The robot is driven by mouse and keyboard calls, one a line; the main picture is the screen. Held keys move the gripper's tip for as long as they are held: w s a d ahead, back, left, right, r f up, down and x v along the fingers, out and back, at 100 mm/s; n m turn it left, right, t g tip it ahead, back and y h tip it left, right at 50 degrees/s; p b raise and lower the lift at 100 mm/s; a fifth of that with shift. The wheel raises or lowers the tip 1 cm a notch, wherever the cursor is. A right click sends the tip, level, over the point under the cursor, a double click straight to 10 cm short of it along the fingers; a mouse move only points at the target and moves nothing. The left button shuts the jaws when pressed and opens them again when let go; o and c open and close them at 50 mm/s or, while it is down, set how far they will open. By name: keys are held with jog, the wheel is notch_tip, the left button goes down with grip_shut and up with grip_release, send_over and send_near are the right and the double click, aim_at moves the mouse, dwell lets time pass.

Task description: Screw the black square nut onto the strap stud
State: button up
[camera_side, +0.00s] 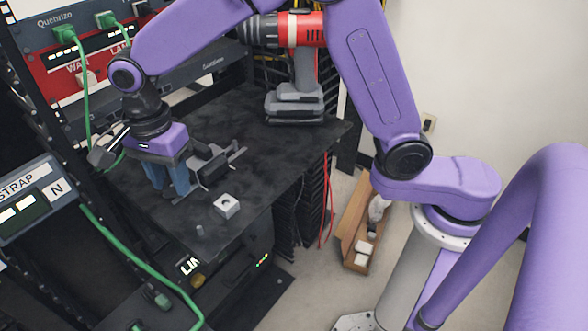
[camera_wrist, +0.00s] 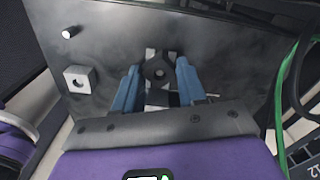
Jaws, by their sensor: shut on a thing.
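The black square nut (camera_wrist: 158,71), with a hole in its middle, shows between my gripper's blue fingers in the wrist view. My gripper (camera_wrist: 158,68) is shut on it, low over the black shelf. In the side view my gripper (camera_side: 170,190) points down, and the nut is hidden by the fingers.
A dark bracket-like fixture (camera_side: 214,168) sits right beside my fingers. A red drill (camera_side: 295,70) stands at the back. Green cables (camera_side: 135,255) hang at the left, near the STRAP box (camera_side: 35,205).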

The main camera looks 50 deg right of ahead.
jog(key=m, duration=0.3)
jog(key=shift+m, duration=0.4)
jog(key=o, duration=0.8)
jog(key=shift+r, duration=1.6)
